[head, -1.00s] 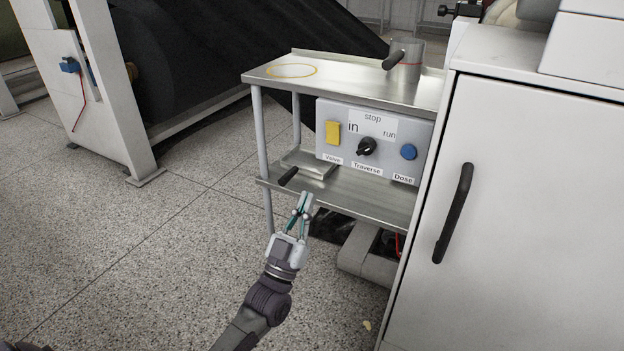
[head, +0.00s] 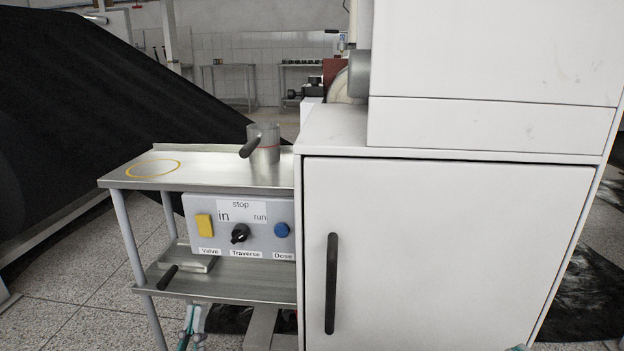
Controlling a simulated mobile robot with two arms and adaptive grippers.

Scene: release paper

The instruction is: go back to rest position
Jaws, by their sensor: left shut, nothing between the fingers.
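A small teal tip of my right gripper (head: 519,348) shows at the bottom edge, in front of the white cabinet (head: 440,250). Too little of it shows to tell whether it is open or shut.
The steel stand (head: 210,172) bears a metal cup (head: 265,146), a yellow ring mark (head: 153,168), a control box (head: 203,252) with a black knob (head: 240,233), and a flat tray with a black handle (head: 168,278). The cabinet has a black handle (head: 332,283).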

